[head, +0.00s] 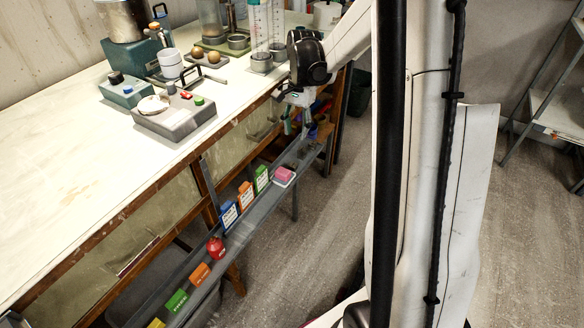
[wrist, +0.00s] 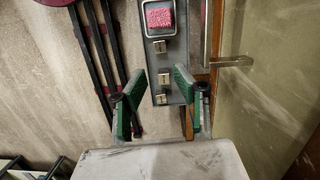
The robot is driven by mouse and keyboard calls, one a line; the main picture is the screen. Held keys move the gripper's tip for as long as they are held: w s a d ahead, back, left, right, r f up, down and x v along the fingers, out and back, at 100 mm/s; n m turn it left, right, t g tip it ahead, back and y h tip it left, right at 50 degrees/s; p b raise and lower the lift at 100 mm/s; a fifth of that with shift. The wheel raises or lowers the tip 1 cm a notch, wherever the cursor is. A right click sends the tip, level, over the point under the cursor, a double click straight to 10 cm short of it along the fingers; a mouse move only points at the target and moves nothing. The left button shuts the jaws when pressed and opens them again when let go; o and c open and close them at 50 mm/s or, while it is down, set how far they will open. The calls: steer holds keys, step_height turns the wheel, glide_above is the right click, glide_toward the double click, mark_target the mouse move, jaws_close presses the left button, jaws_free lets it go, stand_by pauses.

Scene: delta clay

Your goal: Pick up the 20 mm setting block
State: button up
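Three small pale metal blocks lie in a row on a narrow grey shelf (wrist: 174,58) in the wrist view: an upper block (wrist: 159,46), a middle block (wrist: 164,79) and a lower block (wrist: 160,99). The upper one looks slightly larger; I cannot read any size marks, so I cannot tell which is the 20 mm setting block. My gripper (wrist: 160,74) is open, its green-padded fingers either side of the shelf with the middle and lower blocks between them in the picture. Nothing is held. In the head view my gripper (head: 301,117) is small beside the bench; the blocks cannot be made out there.
A pink sponge in a white tray (wrist: 158,15) sits farther along the shelf, also seen in the head view (head: 284,175). Coloured boxes (head: 245,195) and a red item (head: 215,248) line the shelf. The bench (head: 70,170) edge runs close beside it.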

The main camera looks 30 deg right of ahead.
mark_target(293, 165)
steer(key=f+b, duration=0.1)
steer(key=f, duration=0.3)
steer(key=a+f+b, duration=0.1)
steer(key=f+b, duration=0.1)
steer(key=f, duration=0.2)
steer(key=s+f+b, duration=0.1)
steer(key=f, duration=0.3)
steer(key=shift+a+f, duration=0.3)
steer(key=shift+r, duration=0.1)
jaws_close()
